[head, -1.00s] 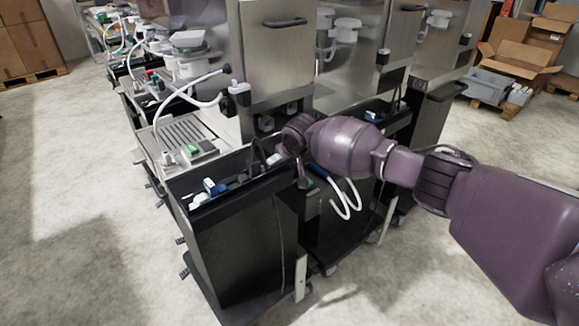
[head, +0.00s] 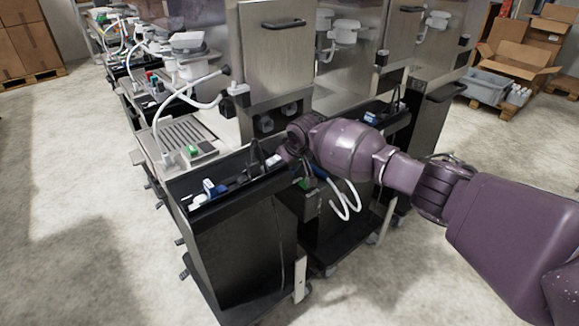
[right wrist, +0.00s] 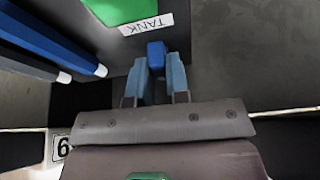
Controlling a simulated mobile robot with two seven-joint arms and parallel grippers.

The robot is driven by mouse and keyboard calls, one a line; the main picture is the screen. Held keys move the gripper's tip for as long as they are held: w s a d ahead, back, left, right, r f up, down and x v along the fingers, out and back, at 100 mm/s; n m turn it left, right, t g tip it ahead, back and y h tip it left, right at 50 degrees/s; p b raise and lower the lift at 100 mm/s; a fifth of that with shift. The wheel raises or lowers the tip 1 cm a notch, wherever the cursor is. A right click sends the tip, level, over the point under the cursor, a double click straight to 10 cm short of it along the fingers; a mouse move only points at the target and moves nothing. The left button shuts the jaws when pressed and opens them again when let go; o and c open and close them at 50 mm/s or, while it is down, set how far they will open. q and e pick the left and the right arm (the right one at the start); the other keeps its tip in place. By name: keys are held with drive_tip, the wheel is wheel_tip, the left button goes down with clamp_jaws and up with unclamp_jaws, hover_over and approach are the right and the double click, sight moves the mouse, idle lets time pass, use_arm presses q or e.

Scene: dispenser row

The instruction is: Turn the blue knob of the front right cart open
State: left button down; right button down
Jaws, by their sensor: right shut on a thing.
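In the right wrist view a small blue knob (right wrist: 156,50) sits between the two blue-grey fingers of my right gripper (right wrist: 156,68), which is shut on it. The knob is just below a white label reading TANK (right wrist: 146,24) and a green part (right wrist: 118,8). In the head view my purple right arm (head: 345,145) reaches in from the right to the front of the cart (head: 310,205). My wrist hides the knob and most of the gripper there. My left gripper is not in view.
A black cart (head: 240,250) stands at left front, and steel dispenser cabinets (head: 277,50) rise behind. The concrete floor (head: 80,200) at left is clear.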

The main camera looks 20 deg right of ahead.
drive_tip(key=shift+f+n, duration=0.1)
drive_tip(key=shift+n, duration=0.4)
drive_tip(key=c, duration=1.1)
unclamp_jaws()
